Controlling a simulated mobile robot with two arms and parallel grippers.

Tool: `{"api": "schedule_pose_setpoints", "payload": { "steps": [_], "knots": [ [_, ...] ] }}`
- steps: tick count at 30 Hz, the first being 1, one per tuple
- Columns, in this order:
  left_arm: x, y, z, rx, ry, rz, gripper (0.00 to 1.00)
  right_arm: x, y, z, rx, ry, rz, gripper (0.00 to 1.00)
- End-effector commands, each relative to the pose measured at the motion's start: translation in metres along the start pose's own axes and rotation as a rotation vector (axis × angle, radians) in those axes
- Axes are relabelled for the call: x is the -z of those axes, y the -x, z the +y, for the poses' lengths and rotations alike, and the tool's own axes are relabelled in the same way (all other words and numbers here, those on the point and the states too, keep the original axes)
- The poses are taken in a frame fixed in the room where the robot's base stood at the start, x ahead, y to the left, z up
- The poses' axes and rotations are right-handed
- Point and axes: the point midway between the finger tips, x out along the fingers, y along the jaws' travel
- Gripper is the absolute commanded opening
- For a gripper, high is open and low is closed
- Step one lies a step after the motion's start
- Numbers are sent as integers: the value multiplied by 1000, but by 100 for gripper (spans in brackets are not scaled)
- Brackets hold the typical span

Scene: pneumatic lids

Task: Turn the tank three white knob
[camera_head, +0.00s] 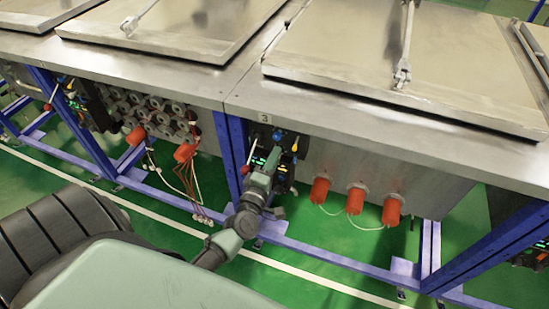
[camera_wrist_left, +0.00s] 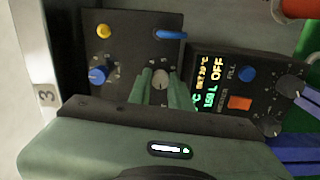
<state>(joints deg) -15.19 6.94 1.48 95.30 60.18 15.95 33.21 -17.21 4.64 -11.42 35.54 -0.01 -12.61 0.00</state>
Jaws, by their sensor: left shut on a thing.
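In the left wrist view the white knob (camera_wrist_left: 160,79) sits on a black panel (camera_wrist_left: 127,50), between the two green fingers of my left gripper (camera_wrist_left: 160,90). The gripper is shut on the knob. In the head view my left gripper (camera_head: 262,170) reaches the control panel under the tank marked 3 (camera_head: 345,165), and it hides the white knob there. The label 3 (camera_head: 264,118) also shows at the left edge of the wrist view (camera_wrist_left: 46,96). My right gripper is not in view.
A blue knob (camera_wrist_left: 99,75), a yellow knob (camera_wrist_left: 103,31) and a blue lever (camera_wrist_left: 171,34) surround the white knob. A display unit (camera_wrist_left: 212,85) reading OFF is beside it. Red plugs (camera_head: 356,200) hang under the tank to the right. A blue frame (camera_head: 225,150) stands left of the panel.

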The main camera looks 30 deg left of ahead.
Motion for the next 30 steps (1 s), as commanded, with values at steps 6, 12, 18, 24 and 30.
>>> {"api": "schedule_pose_setpoints", "payload": {
  "steps": [6,12,18,24,30],
  "knots": [
    [0,0,-1,2,-1,0,41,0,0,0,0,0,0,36],
    [0,0,-1,1,-2,0,41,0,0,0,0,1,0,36],
    [0,6,-2,2,-2,0,41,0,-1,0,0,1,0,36],
    [0,39,-3,4,-2,0,41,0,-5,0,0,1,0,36],
    [0,68,-2,2,-2,0,41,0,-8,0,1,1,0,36]
  ]
}}
